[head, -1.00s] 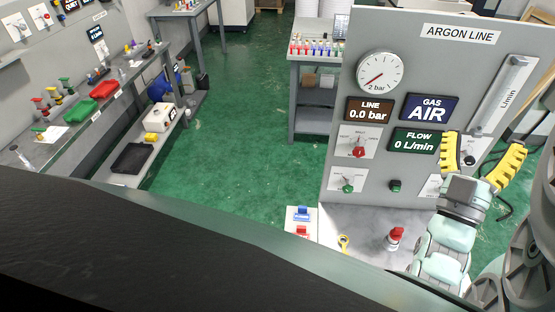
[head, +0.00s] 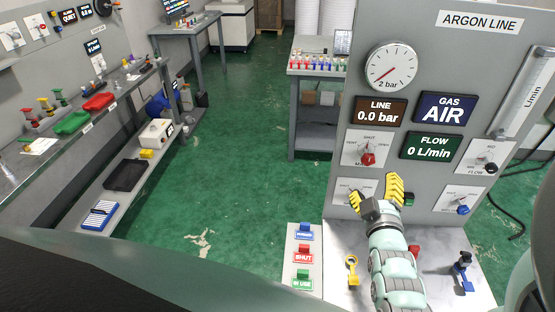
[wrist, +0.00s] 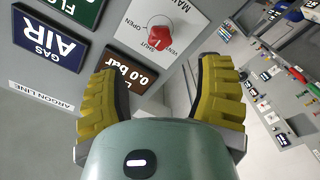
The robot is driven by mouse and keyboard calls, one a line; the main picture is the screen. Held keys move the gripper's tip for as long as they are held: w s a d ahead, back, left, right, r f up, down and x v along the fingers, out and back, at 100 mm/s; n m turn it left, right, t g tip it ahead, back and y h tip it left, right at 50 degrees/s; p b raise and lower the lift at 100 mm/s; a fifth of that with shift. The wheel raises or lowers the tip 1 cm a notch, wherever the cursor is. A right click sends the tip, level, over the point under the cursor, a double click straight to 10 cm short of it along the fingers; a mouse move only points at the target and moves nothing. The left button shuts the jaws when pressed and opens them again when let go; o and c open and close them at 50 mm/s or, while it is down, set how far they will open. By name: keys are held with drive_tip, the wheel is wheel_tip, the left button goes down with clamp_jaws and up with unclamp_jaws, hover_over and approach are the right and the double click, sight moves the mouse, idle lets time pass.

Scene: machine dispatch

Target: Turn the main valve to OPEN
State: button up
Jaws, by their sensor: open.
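The main valve is a red knob (head: 368,158) on a white plate at the left of the grey panel, under the LINE 0.0 bar display (head: 381,112). The wrist view shows the red knob (wrist: 160,37) with labels reading OPEN, SHUT and VENT; which one it points to is hard to tell. My gripper (head: 376,190) is just below the knob in the head view, its yellow fingers spread and empty. In the wrist view the knob is beyond and between the fingertips (wrist: 160,68), apart from them. The gripper partly hides the lower left plate.
A black knob (head: 491,168) and a blue knob (head: 462,209) are on the panel's right. On the shelf below are a yellow key-like piece (head: 352,270), a red-topped part (head: 414,250) and a blue fitting (head: 462,272). Coloured tags (head: 303,254) lie left. Green floor is clear.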

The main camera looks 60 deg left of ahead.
sight(368, 161)
drive_tip(key=shift+p+x, duration=2)
drive_tip(key=shift+x, duration=1.9)
drive_tip(key=shift+p+x, duration=0.35)
drive_tip(key=shift+x, duration=1.6)
drive_tip(key=shift+a, duration=0.1)
drive_tip(key=shift+o, duration=0.4)
drive_tip(key=shift+w, duration=0.1)
clamp_jaws()
drive_tip(key=shift+r, duration=0.1)
